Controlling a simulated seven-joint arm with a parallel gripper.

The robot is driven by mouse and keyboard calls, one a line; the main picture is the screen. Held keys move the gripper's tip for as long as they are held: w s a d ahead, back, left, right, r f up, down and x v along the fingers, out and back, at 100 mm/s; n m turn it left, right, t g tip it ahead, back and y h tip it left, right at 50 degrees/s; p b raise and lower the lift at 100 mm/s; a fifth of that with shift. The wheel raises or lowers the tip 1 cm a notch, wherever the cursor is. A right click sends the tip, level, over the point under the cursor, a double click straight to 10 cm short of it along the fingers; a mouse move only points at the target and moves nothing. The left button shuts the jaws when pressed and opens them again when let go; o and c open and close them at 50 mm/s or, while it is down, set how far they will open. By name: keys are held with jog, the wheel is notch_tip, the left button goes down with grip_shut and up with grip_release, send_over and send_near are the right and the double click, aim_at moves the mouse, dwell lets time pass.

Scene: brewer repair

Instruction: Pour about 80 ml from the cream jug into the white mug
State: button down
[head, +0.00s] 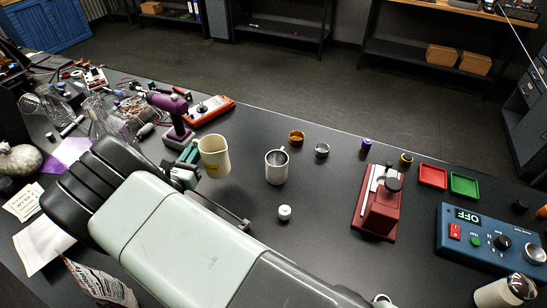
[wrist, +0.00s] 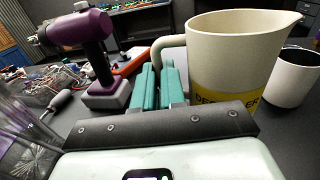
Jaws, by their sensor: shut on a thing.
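The cream jug (head: 214,157) has a yellow label and a spout. In the wrist view the jug (wrist: 235,60) fills the upper right, upright, its spout pointing right. My gripper (head: 188,156) is shut on the jug's handle, at the jug's left side; its teal fingers (wrist: 158,85) also show in the wrist view. The white mug (head: 276,168) stands upright on the table to the right of the jug, apart from it. The mug (wrist: 294,77) also shows behind the jug at the right edge of the wrist view. The jug's contents are not visible.
A purple drill (head: 172,108) and an orange-red meter (head: 208,109) stand behind the jug. A small white cap (head: 284,212) lies in front of the mug. Small amber (head: 296,138) and grey (head: 322,150) cups sit behind it. A dark red stand (head: 379,205) is farther right.

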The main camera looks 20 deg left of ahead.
jog(key=w+f+h, duration=0.1)
jog(key=w, duration=0.3)
jog(key=w+f+m, duration=0.1)
jog(key=w+f, duration=0.1)
jog(key=w, duration=0.2)
jog(key=w+f+h, duration=0.1)
jog(key=w+f, duration=0.1)
jog(key=w, duration=0.2)
jog(key=shift+w+f+m+h, duration=0.25)
jog(key=shift+w+m+h, duration=0.05)
jog(key=shift+w, duration=0.1)
jog(key=shift+d+r, duration=0.1)
jog(key=shift+r, duration=0.05)
jog(key=s+d+r+m+t+h, duration=0.1)
jog(key=d+r+m, duration=0.6)
jog(key=r+m, duration=0.2)
jog(key=shift+r+m+t, duration=0.35)
jog(key=shift+m+t, duration=0.05)
jog(key=shift+m, duration=0.6)
jog(key=shift+s+d+r+m+h, duration=0.15)
jog(key=shift+d+r+m+h, duration=0.2)
jog(key=shift+r+m, duration=0.4)
jog(key=shift+d+m, duration=0.2)
jog(key=shift+m, duration=0.15)
